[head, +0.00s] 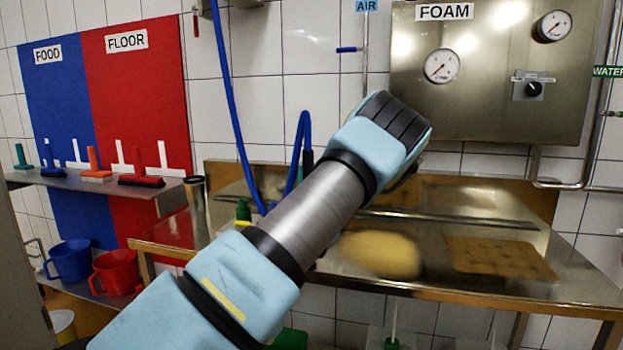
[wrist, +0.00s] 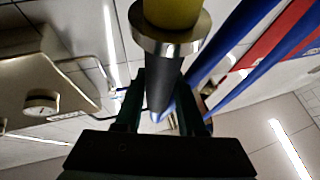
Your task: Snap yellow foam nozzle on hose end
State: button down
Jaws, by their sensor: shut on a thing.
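My gripper (wrist: 160,98) shows in the wrist view with a dark finger on each side of a tapered grey body. It is shut on this piece, which has a bright metal collar and a yellow end, and looks like the yellow foam nozzle (wrist: 172,12). In the head view my arm hides the gripper and the nozzle. The blue hose (head: 235,110) hangs from above and loops near the wall behind my arm. A dark fitting (head: 307,158) shows at the loop's lower right; my arm covers what lies below it. I cannot tell how far the nozzle is from it.
A steel table (head: 480,225) stands against the tiled wall, with a yellowish blurred patch and a brownish mat on it. The FOAM panel (head: 490,70) with gauges is above. Brushes stand on a shelf (head: 90,176) at left, with blue and red jugs below.

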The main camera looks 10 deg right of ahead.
aim_at(308, 154)
jog(key=shift+r+p, duration=0.95)
jog(key=shift+r, duration=2.4)
